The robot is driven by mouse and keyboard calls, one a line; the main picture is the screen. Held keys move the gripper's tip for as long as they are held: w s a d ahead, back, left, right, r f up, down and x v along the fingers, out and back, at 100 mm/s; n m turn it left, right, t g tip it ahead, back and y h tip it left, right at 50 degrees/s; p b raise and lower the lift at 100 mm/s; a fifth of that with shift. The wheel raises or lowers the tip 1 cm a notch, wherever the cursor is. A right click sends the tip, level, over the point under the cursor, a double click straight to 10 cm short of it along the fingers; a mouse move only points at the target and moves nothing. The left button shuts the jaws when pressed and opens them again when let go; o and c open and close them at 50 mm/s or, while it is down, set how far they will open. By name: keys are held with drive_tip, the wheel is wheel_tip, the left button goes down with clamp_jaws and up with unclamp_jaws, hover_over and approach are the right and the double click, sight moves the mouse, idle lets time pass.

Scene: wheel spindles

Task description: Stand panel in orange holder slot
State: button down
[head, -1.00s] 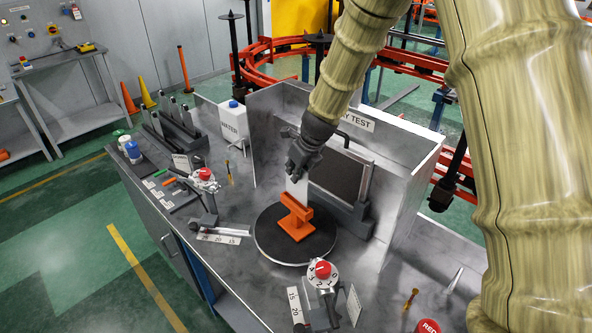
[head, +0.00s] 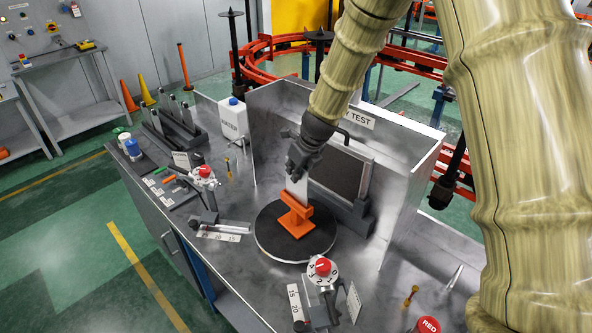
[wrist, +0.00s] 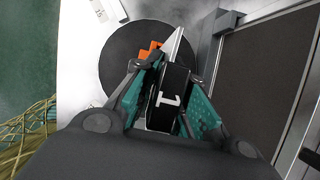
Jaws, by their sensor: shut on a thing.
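The orange holder (head: 296,219) stands on the round black turntable (head: 265,240). The panel (head: 298,191) is a thin pale plate, upright or nearly so, with its lower end at the top of the holder. My gripper (head: 298,172) is shut on the panel's upper part, above the holder. In the wrist view the panel (wrist: 177,46) shows as a pale edge beyond my teal fingers (wrist: 174,95), with bits of the orange holder (wrist: 150,49) beside it. The slot is hidden, so I cannot tell how deep the panel sits.
A dark framed screen (head: 338,172) stands close behind the turntable, with grey metal walls (head: 410,205) around it. A red-knobbed dial (head: 322,268) is in front, and another (head: 204,173) is at the left. A white water jug (head: 233,118) stands farther back.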

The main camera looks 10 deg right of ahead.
drive_tip(key=shift+f+b, duration=0.45)
drive_tip(key=shift+f, duration=0.9)
drive_tip(key=c, duration=1.3)
unclamp_jaws()
drive_tip(key=shift+c, duration=0.2)
drive_tip(key=v, duration=1.2)
drive_tip(key=shift+d, duration=0.1)
drive_tip(key=shift+s+f, duration=0.1)
